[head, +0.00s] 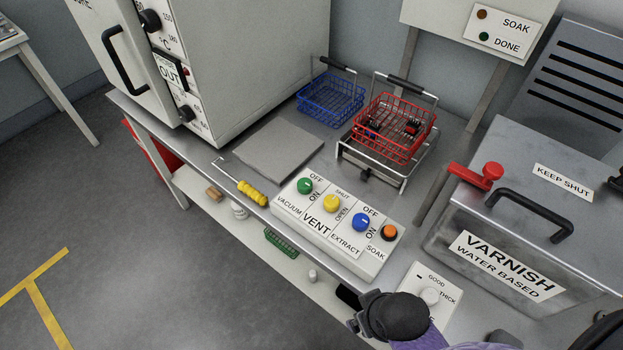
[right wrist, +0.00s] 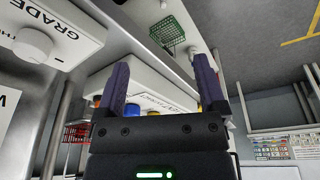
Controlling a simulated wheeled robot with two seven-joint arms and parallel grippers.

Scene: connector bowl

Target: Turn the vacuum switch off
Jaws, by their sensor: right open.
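The vacuum switch is a green knob (head: 304,186) at the left end of the white control panel (head: 372,262), with OFF and ON printed beside it. Its exact pointer direction is too small to tell. My right gripper (right wrist: 162,88) is open and empty, its two purple fingers apart, with the panel beyond them. In the head view my right wrist (head: 395,316) is at the bottom, below the panel's right end and apart from the green knob. The green knob is not clearly visible in the right wrist view. My left gripper is not in view.
Beside the green knob are a yellow vent knob (head: 331,203), blue extract knob (head: 361,222) and orange soak button (head: 389,233). A yellow-handled hook (head: 252,193) lies left of the panel. The grade dial (head: 430,297) and varnish tank (head: 507,268) are to the right. Baskets stand behind.

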